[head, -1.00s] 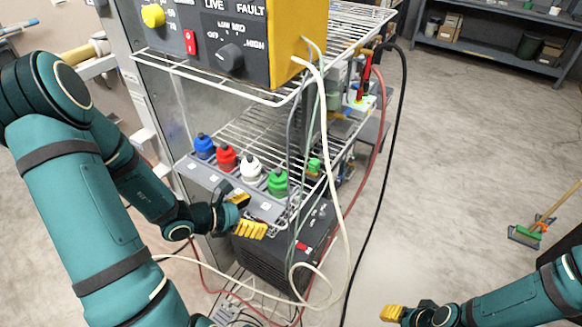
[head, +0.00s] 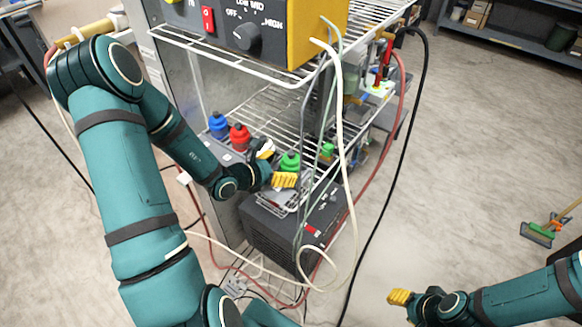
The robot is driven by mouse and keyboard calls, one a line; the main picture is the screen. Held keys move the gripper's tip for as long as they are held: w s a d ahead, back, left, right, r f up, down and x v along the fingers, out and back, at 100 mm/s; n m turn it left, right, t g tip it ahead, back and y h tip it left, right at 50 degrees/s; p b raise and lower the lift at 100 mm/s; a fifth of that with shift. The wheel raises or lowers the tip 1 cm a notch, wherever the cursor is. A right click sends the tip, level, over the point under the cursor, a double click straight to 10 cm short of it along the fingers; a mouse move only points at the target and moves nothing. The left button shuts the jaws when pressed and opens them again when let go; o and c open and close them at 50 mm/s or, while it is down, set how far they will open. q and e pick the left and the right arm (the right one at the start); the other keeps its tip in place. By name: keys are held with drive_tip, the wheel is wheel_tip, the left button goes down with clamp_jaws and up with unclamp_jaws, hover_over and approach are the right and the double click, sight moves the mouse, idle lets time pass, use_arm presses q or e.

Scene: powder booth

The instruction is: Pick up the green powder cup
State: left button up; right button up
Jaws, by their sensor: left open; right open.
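The green powder cup (head: 289,163) stands upright on the wire rack's lower shelf, at the right end of the row of cups. Its lower part is hidden behind my gripper. My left gripper (head: 278,166) is open, with its yellow fingertips right beside the green cup on the near side. I cannot tell whether the fingers touch it. My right gripper (head: 400,297) is open and empty, low at the right over the floor.
A blue cup (head: 218,124) and a red cup (head: 239,137) stand left of the gripper. Pale hoses (head: 343,130) hang just right of the green cup. The control box (head: 262,30) sits on the shelf above. A dark box (head: 290,235) is below.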

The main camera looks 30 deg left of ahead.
use_arm(q)
drive_tip(key=shift+x, duration=2)
drive_tip(key=shift+a+f, duration=0.1)
drive_tip(key=shift+f, duration=0.05)
drive_tip(key=c, duration=0.9)
